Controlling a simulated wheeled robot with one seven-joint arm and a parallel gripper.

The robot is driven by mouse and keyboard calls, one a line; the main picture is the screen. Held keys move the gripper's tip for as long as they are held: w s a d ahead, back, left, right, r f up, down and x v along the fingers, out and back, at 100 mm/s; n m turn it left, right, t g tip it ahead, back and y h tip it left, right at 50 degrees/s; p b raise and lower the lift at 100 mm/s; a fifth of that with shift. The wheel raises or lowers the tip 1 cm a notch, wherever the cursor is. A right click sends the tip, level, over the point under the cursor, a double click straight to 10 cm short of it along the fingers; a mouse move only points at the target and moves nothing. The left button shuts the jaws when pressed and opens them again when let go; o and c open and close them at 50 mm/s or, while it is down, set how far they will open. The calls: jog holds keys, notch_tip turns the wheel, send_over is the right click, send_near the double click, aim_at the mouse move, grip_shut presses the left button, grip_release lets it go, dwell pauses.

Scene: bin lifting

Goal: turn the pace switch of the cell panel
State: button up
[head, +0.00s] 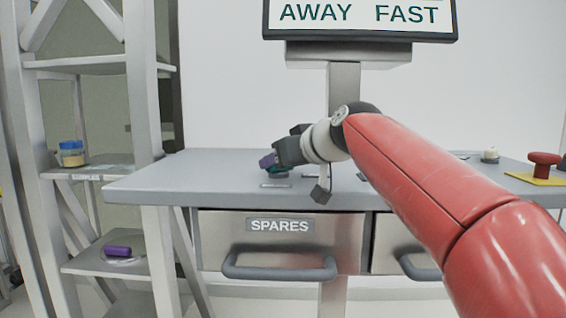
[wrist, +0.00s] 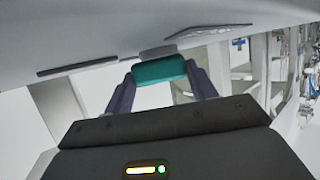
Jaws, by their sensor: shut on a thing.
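My gripper (head: 268,164) reaches down to the left part of the grey bench top, which serves as the panel. Its two purple fingers are shut on a teal knob (head: 277,172), which looks like the pace switch. In the wrist view the knob (wrist: 160,70) sits between the fingertips, touching the panel surface. A small label plate (head: 275,185) lies in front of the knob, its text too small to read. The display (head: 360,16) above the bench reads "AWAY FAST"; its top is cut off.
A red mushroom button (head: 544,160) on a yellow plate and a small pale knob (head: 490,155) stand at the right of the bench. Below is a drawer marked "SPARES" (head: 280,250). A shelf rack (head: 100,175) at left holds a blue-lidded jar (head: 72,153) and a purple item (head: 117,250).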

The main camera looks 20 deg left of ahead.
dwell(0.3)
jog(key=o, duration=1)
jog(key=b+v, duration=0.1)
jog(key=v, duration=0.7)
jog(key=shift+w, duration=0.15)
jog(key=shift+c, duration=0.6)
